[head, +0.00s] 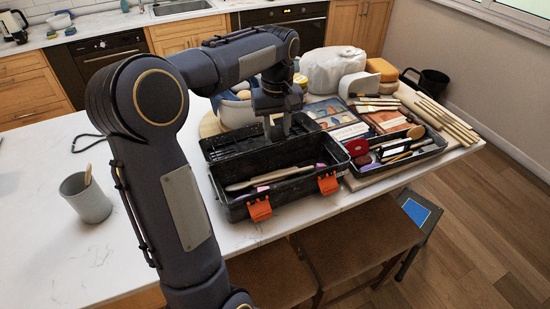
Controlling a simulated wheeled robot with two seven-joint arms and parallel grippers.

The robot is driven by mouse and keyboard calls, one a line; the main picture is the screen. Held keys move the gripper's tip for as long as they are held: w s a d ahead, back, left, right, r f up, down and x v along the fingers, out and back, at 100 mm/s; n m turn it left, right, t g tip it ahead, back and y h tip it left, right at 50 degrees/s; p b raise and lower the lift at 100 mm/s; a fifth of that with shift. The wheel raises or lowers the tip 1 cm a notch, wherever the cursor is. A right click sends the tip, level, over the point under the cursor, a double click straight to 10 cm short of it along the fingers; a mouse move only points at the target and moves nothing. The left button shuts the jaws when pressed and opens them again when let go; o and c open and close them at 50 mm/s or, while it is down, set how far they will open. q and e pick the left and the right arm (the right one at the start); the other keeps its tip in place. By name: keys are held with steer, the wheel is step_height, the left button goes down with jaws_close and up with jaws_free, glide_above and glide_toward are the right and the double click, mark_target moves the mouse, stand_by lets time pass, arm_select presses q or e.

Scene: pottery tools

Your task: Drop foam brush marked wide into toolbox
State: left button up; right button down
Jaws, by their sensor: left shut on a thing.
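The toolbox (294,194) is black with two orange latches and stands open on the white counter. Its lid is tipped back behind it. A long pale-handled tool (268,178) and some purple-pink pieces lie inside it. My left gripper (278,127) points down over the back part of the toolbox, above its opening. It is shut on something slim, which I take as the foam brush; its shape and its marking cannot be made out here. My right gripper is not in view.
A black tray (432,150) with brushes, sponges and other tools sits right of the toolbox. Books (333,118), wooden sticks (447,120) and a white bag (332,70) lie behind. A grey cup (86,199) stands left; the counter around it is mostly clear. Stools (352,240) stand in front.

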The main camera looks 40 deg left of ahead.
arm_select(q)
steer(key=shift+s+d+f+b, duration=0.1)
steer(key=shift+f+b, duration=0.25)
steer(key=shift+f, duration=0.2)
step_height(320, 180, down, 5)
steer(key=b, duration=0.4)
steer(key=shift+r, duration=0.2)
steer(key=o, duration=1)
steer(key=shift+o, duration=0.2)
step_height(320, 180, up, 8)
